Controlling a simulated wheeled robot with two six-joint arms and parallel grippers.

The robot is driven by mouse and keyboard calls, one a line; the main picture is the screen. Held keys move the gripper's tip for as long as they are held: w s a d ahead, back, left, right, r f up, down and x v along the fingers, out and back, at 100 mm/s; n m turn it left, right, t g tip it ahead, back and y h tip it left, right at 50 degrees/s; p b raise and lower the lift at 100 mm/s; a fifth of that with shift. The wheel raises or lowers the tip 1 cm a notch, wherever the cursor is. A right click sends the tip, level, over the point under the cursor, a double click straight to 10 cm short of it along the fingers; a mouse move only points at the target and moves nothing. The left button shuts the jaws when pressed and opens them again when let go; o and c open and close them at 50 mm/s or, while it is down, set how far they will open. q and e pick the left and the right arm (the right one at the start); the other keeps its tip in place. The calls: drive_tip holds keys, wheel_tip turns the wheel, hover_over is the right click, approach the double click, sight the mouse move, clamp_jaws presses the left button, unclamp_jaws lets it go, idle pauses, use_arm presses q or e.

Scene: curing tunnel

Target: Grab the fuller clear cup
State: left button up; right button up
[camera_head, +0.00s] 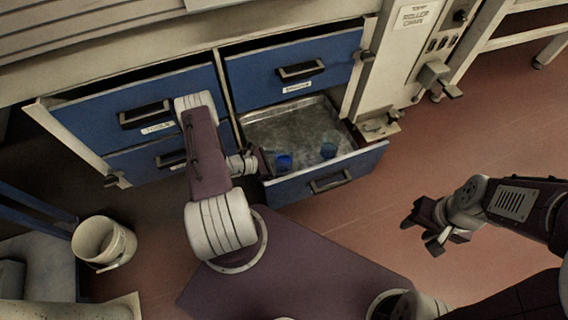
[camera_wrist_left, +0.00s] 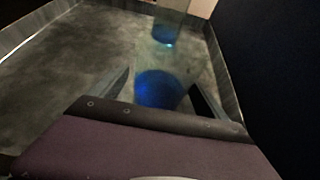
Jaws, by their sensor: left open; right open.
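Two clear cups with blue contents stand in the open lower right drawer (camera_head: 362,162). The left cup (camera_head: 284,161) shows a larger, deeper blue area than the right cup (camera_head: 328,150). My left gripper (camera_head: 263,162) is open just left of the left cup. In the left wrist view the nearer cup (camera_wrist_left: 160,86) appears between the two spread fingers; its lower part is hidden by the gripper body. I cannot tell whether the fingers touch it. The farther cup (camera_wrist_left: 168,36) stands beyond it. My right gripper (camera_head: 421,233) is open and empty over the floor at the right.
The drawer's metal floor (camera_head: 290,122) is bare behind the cups, and its walls rise around them. A white bucket (camera_head: 103,240) stands on the floor at the left. The red floor at the right is clear.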

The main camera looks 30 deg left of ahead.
sight(284, 156)
use_arm(q)
drive_tip(key=c, duration=1.6)
drive_tip(key=shift+r, duration=0.15)
drive_tip(key=shift+r+p, duration=0.65)
drive_tip(key=shift+p, duration=0.05)
wheel_tip(284, 156, up, 3)
drive_tip(key=shift+f+p, duration=0.1)
drive_tip(key=shift+p, duration=1.05)
drive_tip(key=w+d+r+p, duration=0.6)
drive_tip(key=d, duration=0.3)
drive_tip(key=shift+w+d+r, duration=0.25)
drive_tip(key=shift+d+r, duration=0.05)
drive_tip(key=shift+r, duration=0.05)
